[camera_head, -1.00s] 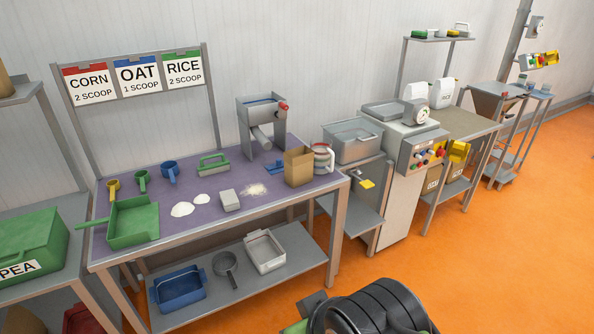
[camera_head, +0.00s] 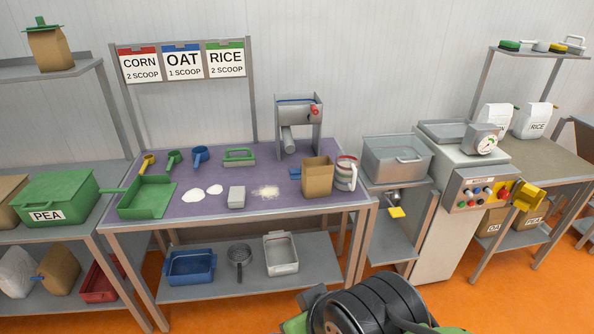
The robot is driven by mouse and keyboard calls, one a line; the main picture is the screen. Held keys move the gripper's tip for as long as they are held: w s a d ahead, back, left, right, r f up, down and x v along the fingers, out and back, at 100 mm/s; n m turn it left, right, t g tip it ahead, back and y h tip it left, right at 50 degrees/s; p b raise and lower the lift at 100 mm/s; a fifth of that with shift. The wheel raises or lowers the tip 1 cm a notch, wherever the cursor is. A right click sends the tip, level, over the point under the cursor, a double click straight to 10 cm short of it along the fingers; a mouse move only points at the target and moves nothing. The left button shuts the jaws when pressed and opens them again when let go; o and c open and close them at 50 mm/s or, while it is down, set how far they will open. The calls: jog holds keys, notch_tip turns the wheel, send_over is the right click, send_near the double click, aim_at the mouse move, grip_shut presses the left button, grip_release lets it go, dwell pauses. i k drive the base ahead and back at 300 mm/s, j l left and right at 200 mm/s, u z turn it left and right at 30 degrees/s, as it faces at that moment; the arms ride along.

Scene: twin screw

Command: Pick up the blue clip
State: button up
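A small blue object, which looks like the blue clip (camera_head: 295,173), lies on the purple mat of the table (camera_head: 230,178), just left of an open brown paper bag (camera_head: 317,178). The bag partly covers its right side. Another small blue piece shows at the brown bag (camera_head: 60,268) on the lower left shelf; I cannot tell whether it is a clip.
Orange floor is clear before the table.

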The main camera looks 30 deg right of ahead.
aim_at(295, 173)
jog(key=l+u, duration=0.2)
jog(key=l, duration=0.2)
jog(key=k+l+u, duration=0.15)
jog(key=l, duration=0.2)
jog(key=k+l+u, duration=0.2)
jog(key=l, duration=0.2)
jog(key=l+u, duration=0.15)
jog(key=l, duration=0.2)
jog(key=k+l+u, duration=0.2)
jog(key=l+u, duration=0.4)
jog(key=l, duration=0.45)
jog(key=l+u, duration=0.4)
jog(key=l, duration=0.4)
jog(key=i+l+u, duration=0.1)
jog(key=l+u, duration=0.35)
jog(key=l, duration=0.55)
